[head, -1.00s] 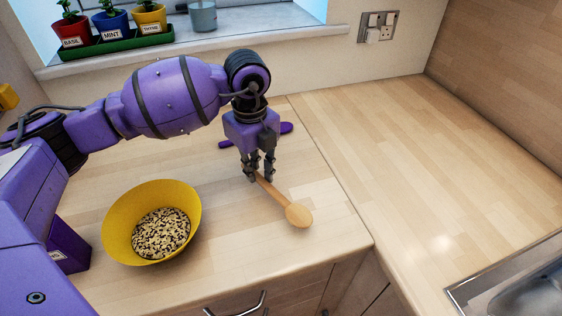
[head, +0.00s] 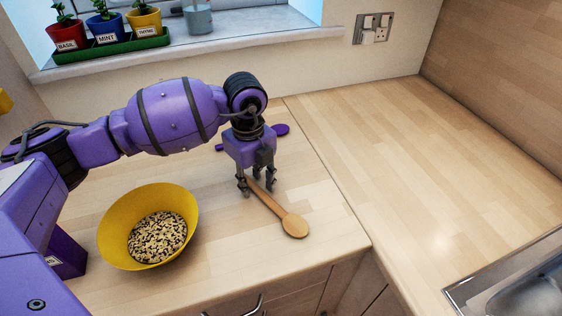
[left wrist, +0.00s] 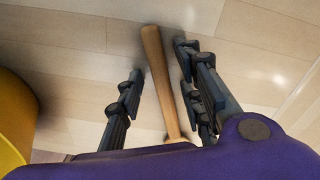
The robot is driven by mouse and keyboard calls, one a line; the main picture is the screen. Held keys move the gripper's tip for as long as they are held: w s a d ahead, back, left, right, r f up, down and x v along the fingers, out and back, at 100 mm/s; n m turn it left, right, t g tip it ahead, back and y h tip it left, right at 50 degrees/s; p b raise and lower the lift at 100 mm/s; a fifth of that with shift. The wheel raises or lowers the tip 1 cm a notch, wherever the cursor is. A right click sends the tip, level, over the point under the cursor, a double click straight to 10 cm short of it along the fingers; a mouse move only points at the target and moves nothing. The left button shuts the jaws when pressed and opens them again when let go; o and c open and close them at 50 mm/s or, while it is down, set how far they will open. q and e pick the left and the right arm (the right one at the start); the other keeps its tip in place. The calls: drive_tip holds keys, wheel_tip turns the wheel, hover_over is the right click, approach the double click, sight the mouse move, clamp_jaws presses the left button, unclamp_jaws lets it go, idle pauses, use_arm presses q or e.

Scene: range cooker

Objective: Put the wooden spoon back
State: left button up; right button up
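The wooden spoon (head: 294,224) lies on the worktop with its round bowl toward the front right. Its handle runs back between the fingers of my left gripper (head: 257,187). In the left wrist view the handle (left wrist: 160,80) passes between the two finger sides, with a gap on each side. My left gripper (left wrist: 160,95) is open around the handle, low over the worktop. The handle's far end is partly hidden by the gripper in the head view. My right gripper is not in view.
A yellow bowl (head: 111,232) of mixed grains stands left of the spoon. A purple utensil (head: 281,130) lies behind my gripper. Potted herbs (head: 104,28) and a grey cup (head: 198,17) stand on the sill. A sink (head: 525,290) is at lower right. The right worktop is clear.

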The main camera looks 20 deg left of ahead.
use_arm(q)
wheel_tip(320, 180, up, 12)
drive_tip(key=shift+r, duration=0.2)
idle(0.4)
idle(0.4)
